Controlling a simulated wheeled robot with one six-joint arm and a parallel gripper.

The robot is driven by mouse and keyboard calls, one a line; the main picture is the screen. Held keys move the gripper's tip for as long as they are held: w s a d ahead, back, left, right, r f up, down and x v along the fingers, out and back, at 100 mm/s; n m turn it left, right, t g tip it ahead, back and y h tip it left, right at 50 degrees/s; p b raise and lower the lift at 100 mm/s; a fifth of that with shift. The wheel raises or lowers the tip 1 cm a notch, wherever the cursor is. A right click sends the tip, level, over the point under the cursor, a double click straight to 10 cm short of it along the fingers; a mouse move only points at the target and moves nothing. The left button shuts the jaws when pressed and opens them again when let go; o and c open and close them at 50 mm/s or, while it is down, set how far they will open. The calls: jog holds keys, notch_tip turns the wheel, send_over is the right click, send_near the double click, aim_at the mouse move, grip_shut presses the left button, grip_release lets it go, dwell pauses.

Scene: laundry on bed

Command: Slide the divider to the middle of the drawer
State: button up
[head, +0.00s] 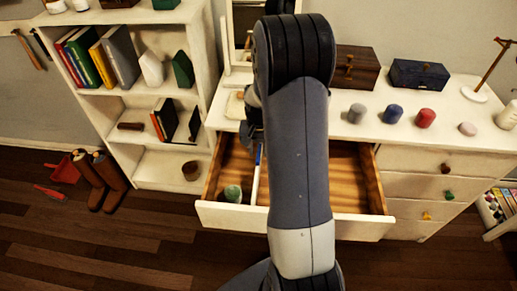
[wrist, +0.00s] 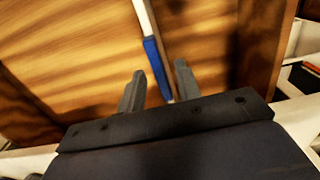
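The drawer (head: 350,228) is pulled out of the white dresser and has a wooden inside. The divider (head: 255,182), a thin white strip with a blue section, stands left of the drawer's middle. The wrist view shows its white length and blue end (wrist: 155,62). My gripper (wrist: 158,84) is open, its two dark fingers apart. The divider's blue end lies between them in the picture; I see no clear contact and cannot tell the depth gap. In the head view my arm hides most of the gripper and the drawer's middle.
A green cup (head: 232,194) sits in the drawer left of the divider. The drawer floor right of my arm (head: 350,180) looks clear. Spools, a dark blue box (head: 418,76) and a wooden box (head: 355,72) stand on the dresser top. A bookshelf (head: 160,160) stands to the left.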

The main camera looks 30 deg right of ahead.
jog(key=shift+f, duration=0.1)
jog(key=shift+c, duration=0.4)
grip_shut()
